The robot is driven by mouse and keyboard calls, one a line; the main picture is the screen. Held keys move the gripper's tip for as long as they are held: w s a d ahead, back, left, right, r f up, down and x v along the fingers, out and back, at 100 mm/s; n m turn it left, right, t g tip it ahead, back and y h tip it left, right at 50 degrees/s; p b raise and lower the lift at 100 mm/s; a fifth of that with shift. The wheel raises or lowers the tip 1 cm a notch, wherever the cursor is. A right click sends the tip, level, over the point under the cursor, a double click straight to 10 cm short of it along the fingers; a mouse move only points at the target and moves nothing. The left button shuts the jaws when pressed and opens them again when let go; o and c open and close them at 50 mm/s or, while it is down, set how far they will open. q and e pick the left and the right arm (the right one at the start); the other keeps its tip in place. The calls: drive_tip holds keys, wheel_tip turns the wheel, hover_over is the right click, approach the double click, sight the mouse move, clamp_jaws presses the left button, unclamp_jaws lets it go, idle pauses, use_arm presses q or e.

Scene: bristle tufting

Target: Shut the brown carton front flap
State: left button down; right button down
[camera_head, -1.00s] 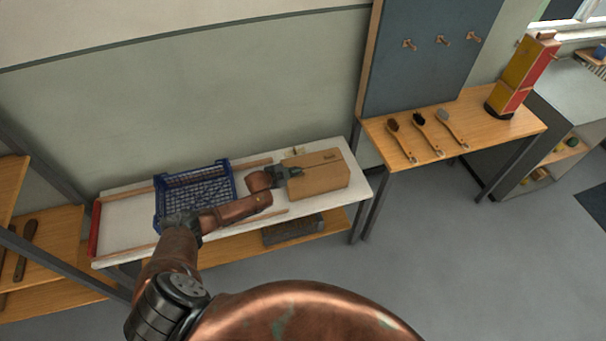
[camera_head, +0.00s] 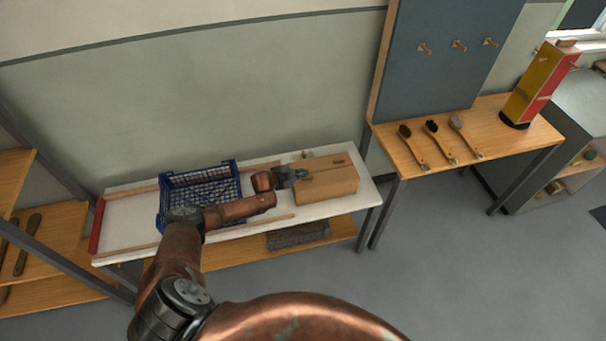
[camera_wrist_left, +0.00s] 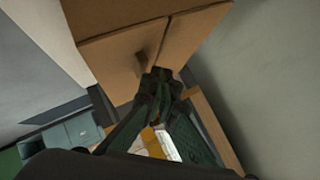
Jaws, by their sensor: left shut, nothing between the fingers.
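The brown carton (camera_head: 335,187) stands at the right end of the white-topped bench. My left gripper (camera_head: 308,174) reaches over its top from the left, with its fingers shut and empty. In the left wrist view the carton (camera_wrist_left: 105,55) fills the top, with a seam between two panels of its surface and a small brown tab. There the shut fingertips (camera_wrist_left: 158,76) are at the lower edge of these panels, close to the seam. I cannot tell if they touch the cardboard. The gripper hides part of the carton top, and I cannot make out the front flap's angle. My right gripper is not in view.
A blue crate (camera_head: 162,212) stands left of the carton on the bench (camera_head: 125,215). Several brushes lie on the wooden table (camera_head: 478,118) to the right, near a red and yellow box (camera_head: 540,82).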

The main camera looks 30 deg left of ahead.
use_arm(q)
drive_tip(key=shift+r, duration=0.2)
drive_tip(key=shift+r+p, duration=0.9)
drive_tip(key=shift+r, duration=0.05)
wheel_tip(320, 180, up, 4)
drive_tip(key=p, duration=0.3)
drive_tip(key=shift+f, duration=0.15)
drive_tip(key=s+a+r, duration=0.5)
drive_tip(key=r, duration=0.1)
drive_tip(key=shift+r, duration=0.35)
drive_tip(key=shift+f, duration=0.1)
